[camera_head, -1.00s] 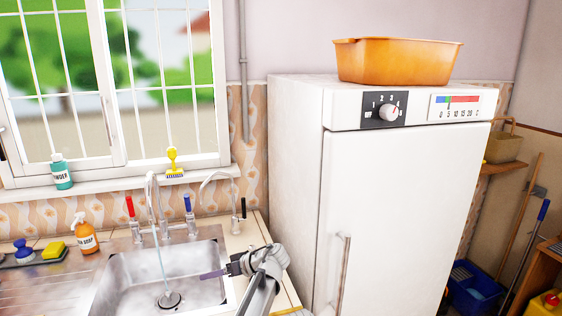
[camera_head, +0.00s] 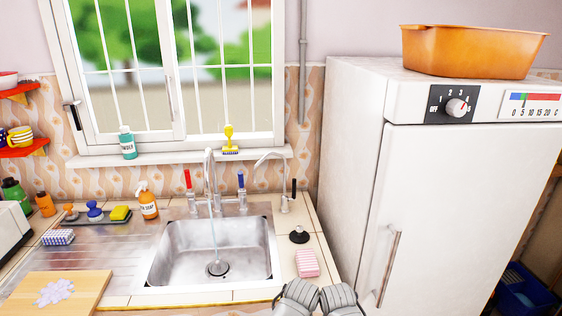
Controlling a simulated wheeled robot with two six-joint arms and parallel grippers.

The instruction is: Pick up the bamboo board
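A light wooden board (camera_head: 88,291), which looks like the bamboo board, lies flat on the counter at the lower left, left of the sink. A pale lilac flower-shaped piece (camera_head: 54,291) lies on top of it. The board's near edge is cut off by the bottom of the picture. Two grey rounded parts of my arms show at the bottom, right of the middle. No gripper fingers can be made out, so neither gripper is in view. Nothing of mine touches the visible part of the board.
The metal sink (camera_head: 263,262) has water running from its tap (camera_head: 210,170). A pink striped sponge (camera_head: 306,263) and a black plug (camera_head: 299,235) lie to its right. The white fridge (camera_head: 350,150) stands at the right. A metal drainer (camera_head: 110,250) lies behind the board.

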